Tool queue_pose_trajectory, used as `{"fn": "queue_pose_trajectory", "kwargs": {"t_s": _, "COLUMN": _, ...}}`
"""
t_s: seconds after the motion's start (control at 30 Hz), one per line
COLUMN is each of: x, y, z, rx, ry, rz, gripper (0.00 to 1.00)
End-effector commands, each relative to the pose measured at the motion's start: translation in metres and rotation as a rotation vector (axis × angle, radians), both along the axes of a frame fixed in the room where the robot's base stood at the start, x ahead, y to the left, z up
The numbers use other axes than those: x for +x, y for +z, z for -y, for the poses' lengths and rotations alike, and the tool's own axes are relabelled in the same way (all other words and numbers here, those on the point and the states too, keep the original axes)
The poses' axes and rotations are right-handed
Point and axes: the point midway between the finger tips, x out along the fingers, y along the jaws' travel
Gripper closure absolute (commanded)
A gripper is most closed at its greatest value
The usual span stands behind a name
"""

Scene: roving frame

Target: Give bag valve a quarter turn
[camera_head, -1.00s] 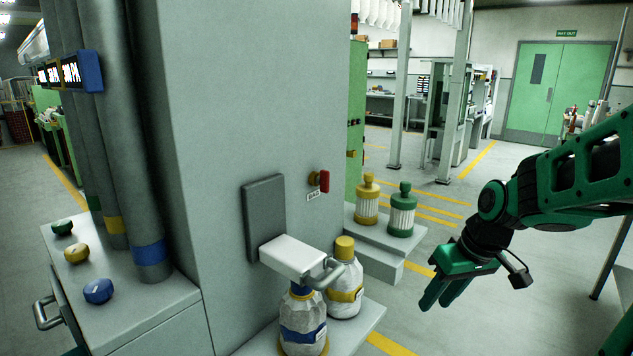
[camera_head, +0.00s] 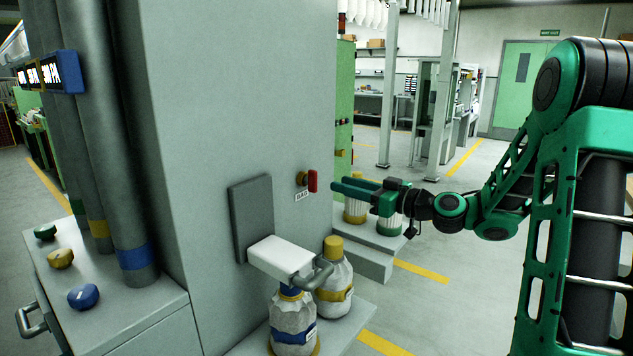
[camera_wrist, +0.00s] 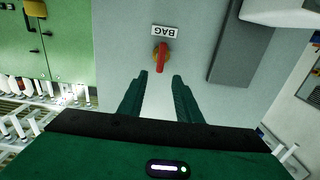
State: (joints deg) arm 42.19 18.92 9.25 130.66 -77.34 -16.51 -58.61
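The bag valve (camera_head: 312,181) is a red handle on a yellow base, on the side of the grey cabinet, with a label reading BAG just below it. In the wrist view the red handle (camera_wrist: 161,58) lies ahead, between the lines of the two fingers, and the label appears upside down above it. My gripper (camera_head: 335,188) is level with the valve in the head view, its green fingers pointing left towards it. In the wrist view the fingers (camera_wrist: 160,76) are spread with an empty gap between them. They stop short of the handle and do not appear to touch it.
A white bracket (camera_head: 280,256) with a curved grey handle juts from the cabinet (camera_head: 235,100) below the valve, over two wrapped bottles. Two capped bottles stand on a step behind my gripper. Coloured knobs sit on the ledge at left. Open floor lies to the right.

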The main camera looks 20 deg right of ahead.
Motion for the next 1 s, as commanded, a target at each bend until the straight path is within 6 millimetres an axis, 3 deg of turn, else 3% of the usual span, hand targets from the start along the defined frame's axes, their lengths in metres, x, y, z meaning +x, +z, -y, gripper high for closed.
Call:
{"fn": "queue_pose_trajectory", "kwargs": {"t_s": 0.5, "x": 0.065, "y": -0.001, "z": -0.049, "rx": -0.002, "ry": 0.003, "rz": -0.002, "gripper": 0.69}}
{"fn": "queue_pose_trajectory", "kwargs": {"t_s": 0.97, "x": 0.074, "y": 0.0, "z": -0.055, "rx": -0.001, "ry": 0.001, "rz": -0.002, "gripper": 0.69}}
{"fn": "queue_pose_trajectory", "kwargs": {"t_s": 1.0, "x": 0.074, "y": 0.0, "z": -0.055, "rx": -0.002, "ry": 0.001, "rz": -0.002, "gripper": 0.78}}
